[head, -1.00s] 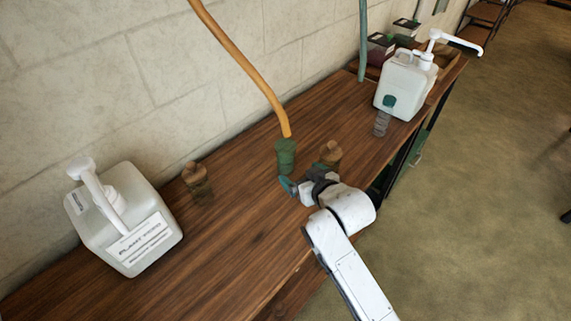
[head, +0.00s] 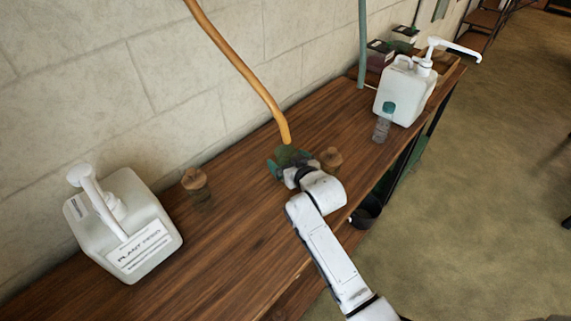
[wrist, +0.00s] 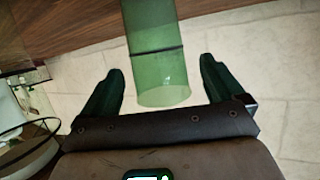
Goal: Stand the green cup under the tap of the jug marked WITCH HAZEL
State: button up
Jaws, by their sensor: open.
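The green cup (head: 292,154) stands on the wooden bench near the wall, partly hidden behind my gripper in the head view. In the wrist view the green cup (wrist: 155,55) is translucent with a dark band and lies between my fingers. My gripper (head: 280,164) is open around it, with a gap on each side in the wrist view (wrist: 157,85). Two jugs with white pumps show. The left jug (head: 150,225) has a label reading PLANT FEED. The right jug (head: 405,92) stands at the far right end; no label can be read on it.
A brown-stoppered bottle (head: 196,184) stands by the left jug, and another (head: 331,160) is just right of my gripper. A teal-capped clear bottle (head: 384,123) stands before the right jug. An orange hose (head: 245,70) hangs above the cup. Dark boxes (head: 379,53) sit at the back right.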

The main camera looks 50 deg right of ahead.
jog(key=shift+x, duration=1.05)
jog(key=shift+c, duration=0.3)
jog(key=c, duration=1.1)
jog(key=shift+r, duration=0.1)
